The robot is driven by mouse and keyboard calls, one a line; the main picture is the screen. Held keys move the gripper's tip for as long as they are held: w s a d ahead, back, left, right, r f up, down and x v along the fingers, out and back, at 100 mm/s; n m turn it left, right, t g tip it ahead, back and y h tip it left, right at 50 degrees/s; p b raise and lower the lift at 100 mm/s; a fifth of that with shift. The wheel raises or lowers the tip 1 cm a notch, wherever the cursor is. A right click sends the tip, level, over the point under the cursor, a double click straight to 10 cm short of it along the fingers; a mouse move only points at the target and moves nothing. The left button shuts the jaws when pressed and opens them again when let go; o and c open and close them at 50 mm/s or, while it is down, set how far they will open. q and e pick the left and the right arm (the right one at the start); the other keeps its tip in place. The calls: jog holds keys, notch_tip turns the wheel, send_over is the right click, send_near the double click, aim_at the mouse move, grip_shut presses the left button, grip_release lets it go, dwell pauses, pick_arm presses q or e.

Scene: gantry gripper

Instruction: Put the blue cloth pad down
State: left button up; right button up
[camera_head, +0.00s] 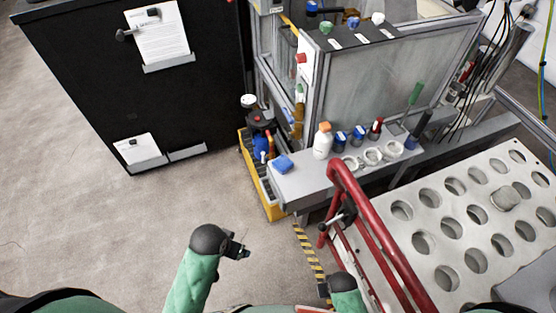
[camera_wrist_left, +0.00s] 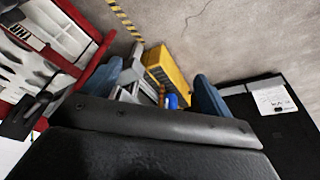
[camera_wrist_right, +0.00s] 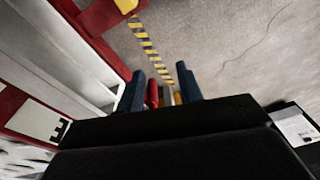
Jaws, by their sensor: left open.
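The blue cloth pad (camera_head: 281,164) lies on the left end of the grey ledge (camera_head: 300,191), with no gripper touching it. My left gripper (camera_head: 239,249) is open and empty, over the floor below and left of the pad in the head view. Its two fingers stand apart in the left wrist view (camera_wrist_left: 170,90). My right gripper (camera_head: 324,290) is low in the head view beside the red rail, partly hidden by its own arm. In the right wrist view (camera_wrist_right: 160,85) its fingers are apart, with nothing seen held.
A yellow bin (camera_head: 270,203) stands against the ledge's left end. A white bottle (camera_head: 322,141), small blue-capped jars and white rings stand on the ledge. A red tubular rail (camera_head: 375,230) and a plate with round holes (camera_head: 420,215) are at the right. The floor at left is clear.

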pick_arm(q)
jog(key=w+d+r+m+h, duration=0.1)
jog(key=w+d+r+m, duration=0.45)
jog(key=d, duration=0.25)
jog(key=w+d+r+m+h, duration=0.2)
jog(key=w+d+r+m, duration=0.2)
jog(key=w+d, duration=0.35)
jog(key=m+g+y, duration=0.3)
jog(key=m+y, duration=0.1)
jog(key=m, duration=0.9)
send_over(283, 162)
notch_tip(283, 162, down, 2)
jog(key=shift+s+f, duration=0.15)
jog(key=shift+w+a+m, duration=0.2)
jog(key=shift+w+m, duration=0.05)
jog(key=shift+a, duration=0.1)
jog(key=shift+f+p, duration=0.2)
jog(key=shift+p, duration=0.2)
jog(key=f+p, duration=0.1)
jog(key=f, duration=0.2)
jog(key=f+p, duration=0.1)
jog(key=f, duration=0.1)
jog(key=shift+d+f+p, duration=0.2)
jog(key=shift+f+p, duration=0.2)
jog(key=shift+f, duration=0.75)
pick_arm(e)
notch_tip(283, 162, down, 11)
jog(key=s+d, duration=0.2)
jog(key=shift+d, duration=0.25)
jog(key=shift+s, duration=0.1)
